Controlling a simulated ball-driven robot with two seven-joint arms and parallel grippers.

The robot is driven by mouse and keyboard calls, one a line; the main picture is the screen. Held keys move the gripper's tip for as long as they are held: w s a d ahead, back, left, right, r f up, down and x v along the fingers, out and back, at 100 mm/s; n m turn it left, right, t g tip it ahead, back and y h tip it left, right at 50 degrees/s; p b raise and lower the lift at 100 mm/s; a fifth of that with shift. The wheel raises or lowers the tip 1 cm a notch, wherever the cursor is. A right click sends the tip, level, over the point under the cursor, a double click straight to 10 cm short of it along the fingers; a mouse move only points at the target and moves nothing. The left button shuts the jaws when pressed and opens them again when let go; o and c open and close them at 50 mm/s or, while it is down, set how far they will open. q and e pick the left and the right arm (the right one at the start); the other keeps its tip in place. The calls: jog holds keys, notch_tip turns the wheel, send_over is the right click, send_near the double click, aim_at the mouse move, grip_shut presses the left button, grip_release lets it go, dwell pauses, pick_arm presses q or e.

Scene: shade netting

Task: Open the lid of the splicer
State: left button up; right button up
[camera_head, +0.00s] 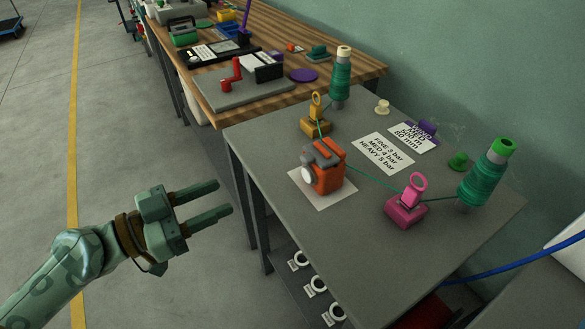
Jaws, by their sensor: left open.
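The splicer (327,172) is a small orange block with a grey part on top and a round white dial facing left. It stands on a pale square sheet on the grey table. The grey part (318,155) lies across its top and seems to be the lid; it looks down, but I cannot tell for certain. A green thread runs to the splicer from both sides. My left gripper (225,198) is open and empty, left of the table and apart from the splicer, its fingers pointing right. My right gripper is not in view.
Green thread cones (483,176) stand at the right and back (341,80) of the grey table (300,239). A yellow guide (316,122) and a pink guide (406,207) flank the splicer. Printed cards (384,152) lie behind. A wooden bench (330,62) adjoins. Floor left of the table is clear.

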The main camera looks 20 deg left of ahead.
pick_arm(q)
jog(key=p, duration=0.4)
send_near(302, 160)
jog(key=p+x, duration=0.3)
jog(key=x, duration=0.4)
jog(key=shift+w+d, duration=0.6)
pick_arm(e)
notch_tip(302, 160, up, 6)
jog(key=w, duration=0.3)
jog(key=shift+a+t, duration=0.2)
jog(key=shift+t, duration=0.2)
pick_arm(q)
jog(key=shift+c, duration=0.3)
grip_shut()
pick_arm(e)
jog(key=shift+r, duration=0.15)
